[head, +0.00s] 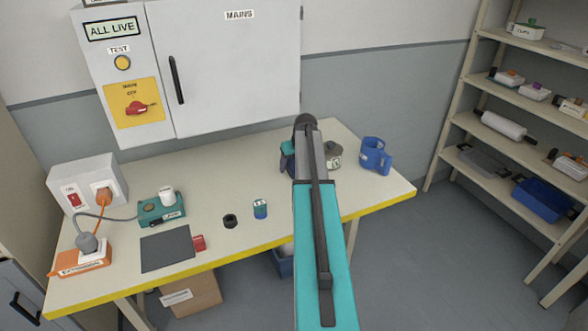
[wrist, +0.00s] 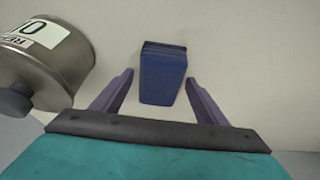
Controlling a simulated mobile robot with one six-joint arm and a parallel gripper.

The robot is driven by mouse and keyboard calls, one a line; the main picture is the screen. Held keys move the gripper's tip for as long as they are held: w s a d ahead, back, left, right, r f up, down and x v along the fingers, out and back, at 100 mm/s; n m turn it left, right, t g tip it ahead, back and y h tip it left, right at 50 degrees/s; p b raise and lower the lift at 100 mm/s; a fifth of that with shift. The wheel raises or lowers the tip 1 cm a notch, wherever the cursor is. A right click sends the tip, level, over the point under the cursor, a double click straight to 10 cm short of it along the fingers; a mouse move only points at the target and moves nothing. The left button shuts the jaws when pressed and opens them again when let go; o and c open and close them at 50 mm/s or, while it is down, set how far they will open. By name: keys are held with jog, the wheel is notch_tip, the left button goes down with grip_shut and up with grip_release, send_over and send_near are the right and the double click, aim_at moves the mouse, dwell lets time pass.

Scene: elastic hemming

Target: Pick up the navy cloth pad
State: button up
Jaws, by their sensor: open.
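The navy cloth pad (wrist: 163,72) shows in the wrist view as a small dark blue folded block on the pale bench top. My gripper (wrist: 159,78) is open, its two purple fingers apart on the left and right of the pad's near part. Bench shows between each finger and the pad; I see no contact. The height of the fingers above the bench is hard to tell. In the head view my arm covers most of this spot, and I cannot make out the pad there.
A metal pot (wrist: 45,65) with a label stands close left of my gripper in the wrist view. The bench (head: 225,160) has a yellow front edge.

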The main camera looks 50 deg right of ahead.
aim_at(293, 161)
jog(key=shift+c, duration=0.3)
jog(key=c, duration=1.1)
jog(key=shift+r+b, duration=0.65)
jog(key=shift+r, duration=1.2)
jog(key=s+a+b, duration=0.1)
jog(key=s+a, duration=0.2)
jog(key=s, duration=0.1)
jog(key=s+a+r+b, duration=0.1)
jog(key=s+a, duration=0.2)
jog(key=s, duration=0.1)
jog(key=s+a+b, duration=0.2)
jog(key=s+a, duration=0.1)
jog(key=s, duration=0.2)
jog(key=shift+a+r, duration=0.1)
jog(key=shift+r, duration=0.3)
